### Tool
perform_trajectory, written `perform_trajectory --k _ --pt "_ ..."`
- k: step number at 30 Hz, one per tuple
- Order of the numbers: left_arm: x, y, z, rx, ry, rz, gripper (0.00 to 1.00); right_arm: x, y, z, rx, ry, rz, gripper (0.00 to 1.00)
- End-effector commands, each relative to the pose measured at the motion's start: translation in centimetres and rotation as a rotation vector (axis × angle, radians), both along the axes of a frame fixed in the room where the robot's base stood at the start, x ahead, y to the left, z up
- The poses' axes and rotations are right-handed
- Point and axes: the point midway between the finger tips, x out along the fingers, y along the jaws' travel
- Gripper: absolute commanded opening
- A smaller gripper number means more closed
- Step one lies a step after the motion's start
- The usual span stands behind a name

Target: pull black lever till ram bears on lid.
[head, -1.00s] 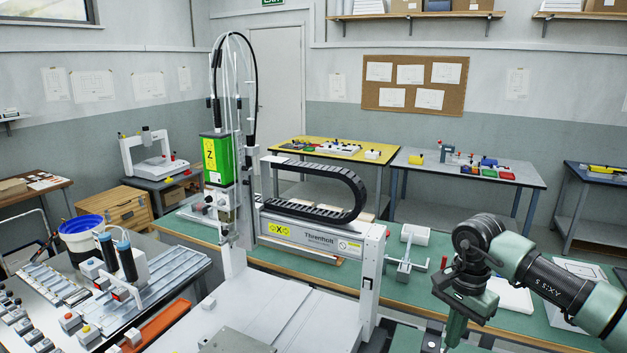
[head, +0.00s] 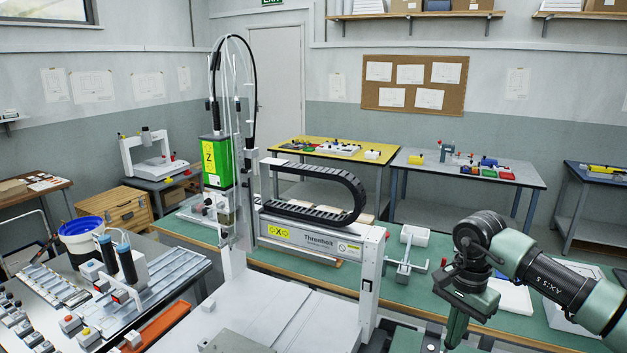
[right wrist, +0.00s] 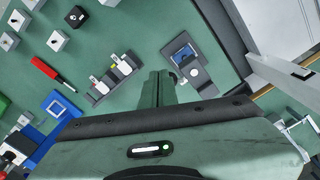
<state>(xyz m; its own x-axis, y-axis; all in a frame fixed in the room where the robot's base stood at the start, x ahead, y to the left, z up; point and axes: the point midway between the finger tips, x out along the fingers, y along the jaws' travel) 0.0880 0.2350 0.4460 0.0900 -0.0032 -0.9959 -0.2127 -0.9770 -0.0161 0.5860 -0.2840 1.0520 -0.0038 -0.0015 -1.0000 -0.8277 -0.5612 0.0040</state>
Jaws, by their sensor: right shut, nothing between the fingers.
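My right gripper (right wrist: 158,88) is shut and empty, pointing down over the green bench in the right wrist view. In the head view its arm comes in from the right, and the lower part of the gripper is cut off by the frame's bottom edge. Beside the fingertips, to their right in the wrist view, stands a small grey fixture (right wrist: 197,76) with a blue square part (right wrist: 181,51) beneath. I cannot tell whether the fingers touch it. I cannot clearly make out the black lever, the ram or the lid. My left gripper is not in view.
The gantry with its white beam (head: 310,236) and green Z unit (head: 217,160) stands left of my arm. In the wrist view, a grey block with white parts (right wrist: 112,77), a red-handled screwdriver (right wrist: 50,72) and several grey blocks lie left of my fingers.

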Motion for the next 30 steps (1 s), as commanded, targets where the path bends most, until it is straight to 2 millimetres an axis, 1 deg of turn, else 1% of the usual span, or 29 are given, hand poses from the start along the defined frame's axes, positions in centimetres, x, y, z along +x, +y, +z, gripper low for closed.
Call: perform_trajectory --k 1,3,21,30 --pt "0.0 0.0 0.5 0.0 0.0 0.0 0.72 0.0 0.0 0.7 0.001 -0.002 0.0 0.0" --pt "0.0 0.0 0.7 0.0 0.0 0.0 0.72 0.1 0.0 1.2 0.002 -0.002 0.0 0.0" --pt "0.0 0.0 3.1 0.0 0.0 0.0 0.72 0.1 0.1 5.4 0.003 -0.003 0.001 0.0" --pt "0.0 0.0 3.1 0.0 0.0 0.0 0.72 0.1 0.1 5.4 0.003 -0.003 0.001 0.0"
